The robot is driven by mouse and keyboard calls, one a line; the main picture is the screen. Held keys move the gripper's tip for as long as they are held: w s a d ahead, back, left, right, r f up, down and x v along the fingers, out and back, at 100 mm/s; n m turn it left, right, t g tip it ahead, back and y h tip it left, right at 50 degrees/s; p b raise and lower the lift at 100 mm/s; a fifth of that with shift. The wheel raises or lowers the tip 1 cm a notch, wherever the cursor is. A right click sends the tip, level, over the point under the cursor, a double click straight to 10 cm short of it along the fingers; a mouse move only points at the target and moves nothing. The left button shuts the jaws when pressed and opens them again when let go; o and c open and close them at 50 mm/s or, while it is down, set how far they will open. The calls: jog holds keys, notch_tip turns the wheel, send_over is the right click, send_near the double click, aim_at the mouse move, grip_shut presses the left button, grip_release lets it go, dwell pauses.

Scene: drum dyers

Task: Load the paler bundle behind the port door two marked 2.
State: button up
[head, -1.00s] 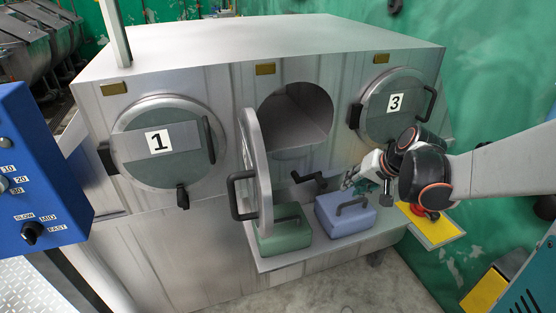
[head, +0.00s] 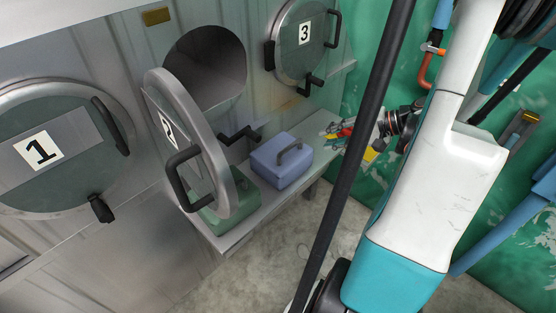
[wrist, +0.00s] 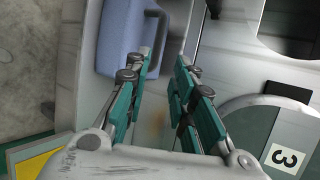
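The lavender-blue bundle (head: 284,162) with a dark handle sits on the shelf (head: 240,226) below the port; it is the paler one. The green bundle (head: 214,212) is left of it, partly hidden by the door. Port door two (head: 189,125), marked 2, stands swung open, and its round port (head: 207,70) gapes behind it. My gripper (head: 352,135) is right of the blue bundle, apart from it. In the wrist view its fingers (wrist: 162,85) are spread with nothing between them, and the blue bundle (wrist: 120,42) lies beyond, toward the left.
Door one (head: 60,150) and door three (head: 303,40), also in the wrist view (wrist: 268,130), are closed. Handles stick out from the doors. The open door juts over the shelf's left part. A green wall stands at right; the floor in front is clear.

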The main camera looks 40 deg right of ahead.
jog(key=b, duration=0.2)
send_near(294, 145)
jog(key=x, duration=0.4)
jog(key=shift+a+r, duration=0.1)
jog(key=shift+a, duration=0.15)
jog(key=b+x, duration=0.2)
jog(key=x, duration=0.3)
jog(key=shift+w+d+f, duration=0.1)
jog(key=shift+d+f, duration=0.05)
jog(key=shift+f, duration=0.1)
grip_shut()
jog(key=shift+r, duration=0.1)
